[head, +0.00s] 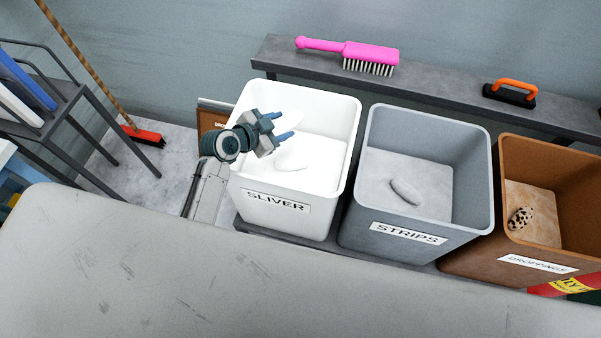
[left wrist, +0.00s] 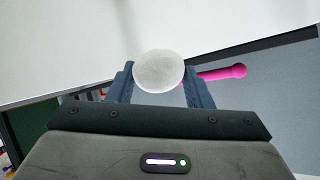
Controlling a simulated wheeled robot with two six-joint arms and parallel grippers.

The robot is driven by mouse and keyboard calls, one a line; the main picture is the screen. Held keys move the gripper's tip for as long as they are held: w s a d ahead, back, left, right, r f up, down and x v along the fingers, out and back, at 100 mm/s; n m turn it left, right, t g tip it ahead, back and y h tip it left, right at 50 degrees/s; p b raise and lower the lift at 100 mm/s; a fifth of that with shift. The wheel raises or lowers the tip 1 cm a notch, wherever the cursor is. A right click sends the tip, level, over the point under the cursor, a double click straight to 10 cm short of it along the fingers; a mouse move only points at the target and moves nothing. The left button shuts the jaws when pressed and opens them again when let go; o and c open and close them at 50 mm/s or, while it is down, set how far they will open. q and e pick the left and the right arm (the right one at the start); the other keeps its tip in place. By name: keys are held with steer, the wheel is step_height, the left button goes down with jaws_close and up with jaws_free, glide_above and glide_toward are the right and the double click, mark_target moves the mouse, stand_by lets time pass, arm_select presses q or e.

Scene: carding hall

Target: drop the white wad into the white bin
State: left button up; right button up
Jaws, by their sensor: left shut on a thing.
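The white wad (left wrist: 158,71) is a rounded, pale lump between the two blue fingers of my left gripper (left wrist: 158,88) in the left wrist view. In the head view my left gripper (head: 281,126) is over the mouth of the white bin (head: 277,223), which is labelled SLIVER. It is shut on the wad, whose outline is hard to make out there against the white bin. Another white lump (head: 292,160) shows inside the white bin. My right gripper is not in view.
A grey STRIPS bin (head: 414,256) with a grey piece inside and a brown DROPPINGS bin (head: 480,255) with a speckled lump stand to the right. A shelf behind holds a pink brush (head: 350,48) and an orange-handled tool (head: 511,93). A bare grey surface (head: 250,290) is in front.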

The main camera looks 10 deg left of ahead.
arm_select(q)
steer(key=o, duration=0.9)
steer(key=shift+o, duration=0.8)
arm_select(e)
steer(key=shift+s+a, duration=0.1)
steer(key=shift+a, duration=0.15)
arm_select(q)
steer(key=b+v, duration=0.2)
steer(key=v, duration=0.9)
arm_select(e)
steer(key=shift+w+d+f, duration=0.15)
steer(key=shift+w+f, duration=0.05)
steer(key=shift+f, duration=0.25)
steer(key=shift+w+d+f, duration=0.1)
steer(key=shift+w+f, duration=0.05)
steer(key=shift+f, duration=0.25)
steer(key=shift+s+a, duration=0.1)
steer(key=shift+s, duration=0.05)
